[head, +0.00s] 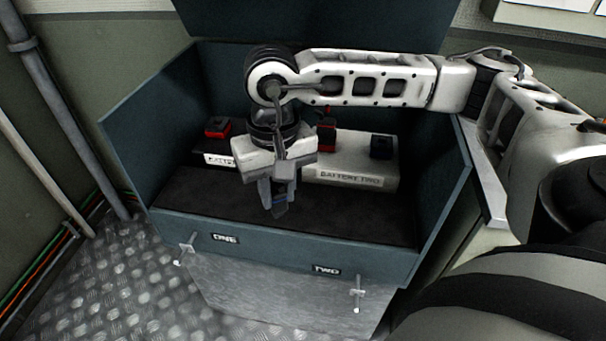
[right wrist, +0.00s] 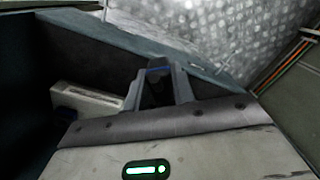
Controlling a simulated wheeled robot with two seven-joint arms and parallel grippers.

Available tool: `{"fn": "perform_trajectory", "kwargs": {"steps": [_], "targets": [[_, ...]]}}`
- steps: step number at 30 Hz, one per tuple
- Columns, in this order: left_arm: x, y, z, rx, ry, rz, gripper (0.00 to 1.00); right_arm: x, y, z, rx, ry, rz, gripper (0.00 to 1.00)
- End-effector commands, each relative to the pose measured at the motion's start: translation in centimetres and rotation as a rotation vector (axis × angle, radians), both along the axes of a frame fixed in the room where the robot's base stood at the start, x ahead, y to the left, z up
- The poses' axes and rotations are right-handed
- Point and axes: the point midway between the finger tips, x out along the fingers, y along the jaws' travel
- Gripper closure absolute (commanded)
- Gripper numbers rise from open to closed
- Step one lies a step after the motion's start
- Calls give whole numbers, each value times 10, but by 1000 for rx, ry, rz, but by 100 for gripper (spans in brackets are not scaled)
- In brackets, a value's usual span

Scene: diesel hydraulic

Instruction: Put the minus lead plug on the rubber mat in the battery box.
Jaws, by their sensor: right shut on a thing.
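My right gripper (head: 278,206) points down inside the battery box (head: 300,240), over the dark rubber mat (head: 350,218) in front of the batteries. It is shut on a small dark plug with a blue part, which I take to be the minus lead plug (right wrist: 158,88); it shows between the fingers in the right wrist view. The fingers hide most of the plug in the head view. I cannot tell whether it touches the mat. My left gripper is not in view.
Battery two (head: 352,172) stands at the back right, with a red cap (head: 326,137) and a black cap (head: 381,147). Battery one (head: 220,160) stands at the back left, partly behind my gripper, with a red-and-black cap (head: 217,127). Box walls enclose the mat.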

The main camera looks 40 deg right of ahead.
Motion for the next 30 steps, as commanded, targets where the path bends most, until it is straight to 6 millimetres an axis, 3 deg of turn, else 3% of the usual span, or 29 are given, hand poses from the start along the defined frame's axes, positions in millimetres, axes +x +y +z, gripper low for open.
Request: {"fn": "perform_trajectory", "kwargs": {"steps": [1, 6, 11, 14, 23, 30], "targets": [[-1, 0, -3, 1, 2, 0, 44, -9, -19, 1, 1, 4, -107, 100], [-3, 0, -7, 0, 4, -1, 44, -39, -65, 13, -10, 7, -440, 100], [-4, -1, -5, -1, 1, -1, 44, -52, -86, 20, -28, 2, -606, 100], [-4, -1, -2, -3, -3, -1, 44, -41, -89, 17, -29, 0, -633, 100], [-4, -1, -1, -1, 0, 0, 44, 32, -91, -16, -28, 0, -631, 100], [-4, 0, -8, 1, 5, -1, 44, 67, -93, -59, -31, 2, -628, 100]]}}
